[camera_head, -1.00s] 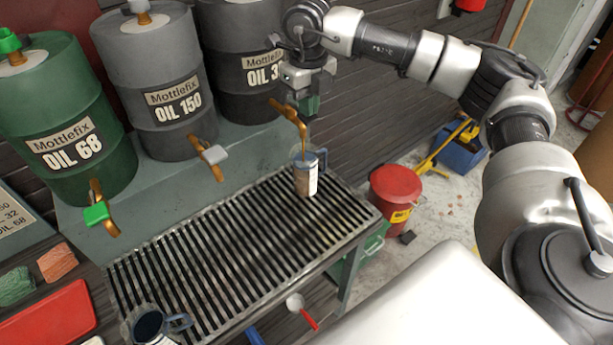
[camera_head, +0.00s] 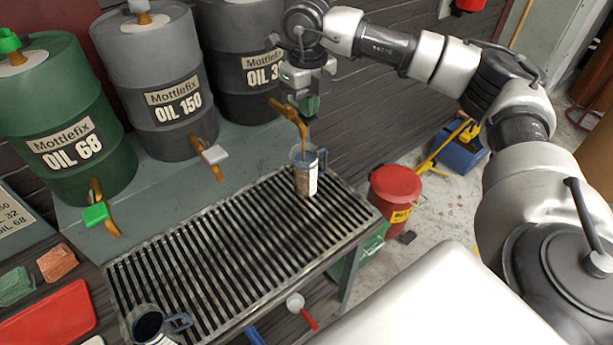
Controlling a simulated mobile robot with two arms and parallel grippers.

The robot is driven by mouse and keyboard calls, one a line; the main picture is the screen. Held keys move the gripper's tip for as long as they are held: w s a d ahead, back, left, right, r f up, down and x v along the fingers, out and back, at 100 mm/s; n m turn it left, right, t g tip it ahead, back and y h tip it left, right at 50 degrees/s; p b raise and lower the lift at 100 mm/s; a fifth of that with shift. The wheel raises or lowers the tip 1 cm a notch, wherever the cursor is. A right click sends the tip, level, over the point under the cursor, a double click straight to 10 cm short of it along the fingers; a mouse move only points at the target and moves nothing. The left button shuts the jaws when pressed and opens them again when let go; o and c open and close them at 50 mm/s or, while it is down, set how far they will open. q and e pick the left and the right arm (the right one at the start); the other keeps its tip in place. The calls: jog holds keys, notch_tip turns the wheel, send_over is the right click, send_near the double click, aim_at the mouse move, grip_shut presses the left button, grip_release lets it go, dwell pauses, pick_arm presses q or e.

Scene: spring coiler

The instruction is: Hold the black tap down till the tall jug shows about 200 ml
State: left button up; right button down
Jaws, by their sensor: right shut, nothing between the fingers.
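The black drum (camera_head: 241,65), marked OIL 3 with the rest of its number hidden, has a brass tap (camera_head: 290,117) at its foot. My right gripper (camera_head: 309,112) is shut and empty, pointing down over the tap's outer end. The gripper hides the tap's lever. A thin brown stream of oil runs from the spout into the tall clear jug (camera_head: 305,172) below. The jug stands upright on the slatted rack and holds brown oil; its scale is too small to read. My left gripper is out of view.
A grey drum (camera_head: 157,75) and a green drum (camera_head: 62,120) stand to the left with their own taps. Another jug (camera_head: 150,325) sits at the rack's near left. The rack (camera_head: 240,240) is clear between the jugs. A red bin (camera_head: 394,190) stands right of it.

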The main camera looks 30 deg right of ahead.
notch_tip(320, 180, up, 7)
jog(key=p, duration=0.5)
dwell(0.4)
